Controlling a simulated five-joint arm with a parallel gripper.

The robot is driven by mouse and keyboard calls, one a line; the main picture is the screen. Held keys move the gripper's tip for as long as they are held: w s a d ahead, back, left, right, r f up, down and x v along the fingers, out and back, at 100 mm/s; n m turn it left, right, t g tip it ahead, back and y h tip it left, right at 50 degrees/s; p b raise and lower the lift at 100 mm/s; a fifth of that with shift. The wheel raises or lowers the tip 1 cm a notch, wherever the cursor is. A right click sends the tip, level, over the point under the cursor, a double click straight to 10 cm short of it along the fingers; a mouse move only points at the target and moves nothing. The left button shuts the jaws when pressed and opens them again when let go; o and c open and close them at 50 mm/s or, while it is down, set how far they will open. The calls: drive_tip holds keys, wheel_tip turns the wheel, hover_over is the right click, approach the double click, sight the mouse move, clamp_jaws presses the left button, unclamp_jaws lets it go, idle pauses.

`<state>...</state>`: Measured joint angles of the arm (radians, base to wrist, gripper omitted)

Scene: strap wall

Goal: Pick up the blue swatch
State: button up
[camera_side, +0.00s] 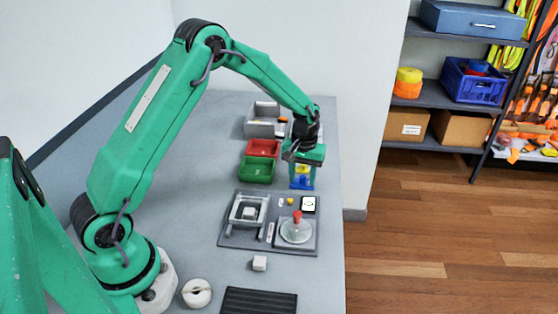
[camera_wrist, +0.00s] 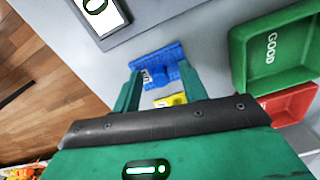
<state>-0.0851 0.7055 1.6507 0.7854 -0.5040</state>
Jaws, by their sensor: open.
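The blue swatch (camera_wrist: 164,58) lies on the grey table in the wrist view, just beyond and partly between my fingertips. It also shows in the side view, as a blue patch (camera_side: 301,184) under my gripper. My gripper (camera_wrist: 161,76) is open, with its two green fingers apart and pointing towards the swatch. In the side view my gripper (camera_side: 302,178) is low over the table. A yellow piece (camera_wrist: 171,100) shows between the fingers, nearer the palm. Whether the fingers touch the swatch cannot be told.
A green bin marked GOOD (camera_wrist: 240,58) and a red bin (camera_wrist: 307,96) stand to the right in the wrist view. A grey bin (camera_side: 262,112) stands at the back. A grey fixture board (camera_side: 233,240) lies in front of my gripper.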

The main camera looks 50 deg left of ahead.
sight(303, 185)
clamp_jaws()
drive_tip(key=shift+r, duration=0.8)
drive_tip(key=r, duration=0.1)
drive_tip(key=d+r, duration=0.1)
drive_tip(key=r, duration=0.1)
drive_tip(key=shift+s+r, duration=0.1)
drive_tip(key=shift+s, duration=0.1)
drive_tip(key=s+d+r, duration=0.4)
drive_tip(key=d+r, duration=0.2)
drive_tip(key=d, duration=0.3)
drive_tip(key=shift+s+d+r, duration=0.15)
drive_tip(key=shift+s+d, duration=0.1)
drive_tip(key=shift+s, duration=0.15)
